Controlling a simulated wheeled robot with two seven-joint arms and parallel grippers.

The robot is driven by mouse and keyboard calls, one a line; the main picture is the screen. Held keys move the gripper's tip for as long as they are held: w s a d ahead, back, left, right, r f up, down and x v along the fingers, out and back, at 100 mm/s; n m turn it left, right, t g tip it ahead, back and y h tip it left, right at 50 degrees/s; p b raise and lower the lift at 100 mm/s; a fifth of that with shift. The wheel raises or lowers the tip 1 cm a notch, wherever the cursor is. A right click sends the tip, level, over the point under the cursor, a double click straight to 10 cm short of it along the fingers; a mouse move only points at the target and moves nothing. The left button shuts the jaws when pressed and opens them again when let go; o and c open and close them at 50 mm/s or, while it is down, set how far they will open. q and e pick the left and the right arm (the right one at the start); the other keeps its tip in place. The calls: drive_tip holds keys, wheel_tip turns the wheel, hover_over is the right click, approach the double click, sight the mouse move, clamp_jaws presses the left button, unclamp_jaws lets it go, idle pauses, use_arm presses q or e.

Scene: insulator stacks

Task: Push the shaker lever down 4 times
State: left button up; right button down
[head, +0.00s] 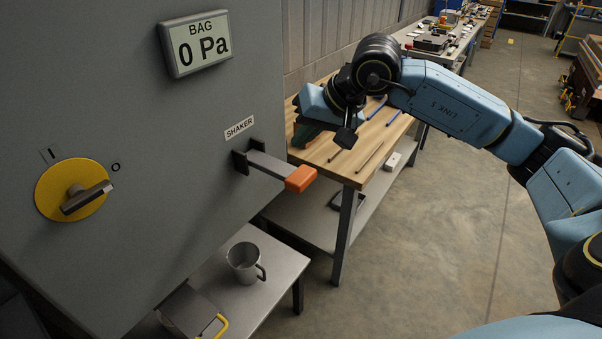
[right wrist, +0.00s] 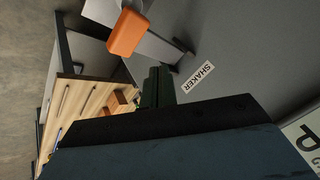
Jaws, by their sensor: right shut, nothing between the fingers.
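The shaker lever (head: 268,165) is a grey bar with an orange end grip (head: 300,179). It sticks out from a dark bracket on the grey cabinet, below the SHAKER label (head: 239,128). In the right wrist view, the orange grip (right wrist: 127,33) shows at the top, beyond the fingertips. My right gripper (head: 301,138) has dark green fingers, which are shut and empty. It appears above the lever in the head view, with a visible gap between them. The fingers also show in the right wrist view (right wrist: 157,86). My left gripper is not in view.
The cabinet carries a BAG display (head: 195,45) reading 0 Pa and a yellow rotary switch (head: 72,190). A wooden workbench (head: 372,133) with tools stands behind the lever. A grey mug (head: 243,261) sits on a low table (head: 262,297). Open floor lies to the right.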

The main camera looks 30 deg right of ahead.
idle(0.4)
drive_tip(key=r+n+p, duration=0.1)
drive_tip(key=n+p, duration=0.1)
drive_tip(key=n, duration=1)
drive_tip(key=r+n+t+p, duration=0.1)
drive_tip(key=n+p, duration=0.2)
drive_tip(key=n, duration=0.9)
drive_tip(key=r+n+p, duration=0.1)
drive_tip(key=n+p, duration=0.2)
drive_tip(key=n, duration=0.8)
drive_tip(key=shift+s+d+r+n+t+y, duration=0.1)
drive_tip(key=shift+s+r+n+t+y, duration=0.1)
drive_tip(key=shift+r+n+t+y, duration=0.15)
drive_tip(key=shift+f, duration=0.1)
drive_tip(key=b, duration=0.6)
hover_over(306, 176)
wheel_tip(306, 176, down, 8)
drive_tip(key=shift+r, duration=0.2)
drive_tip(key=shift+f, duration=0.55)
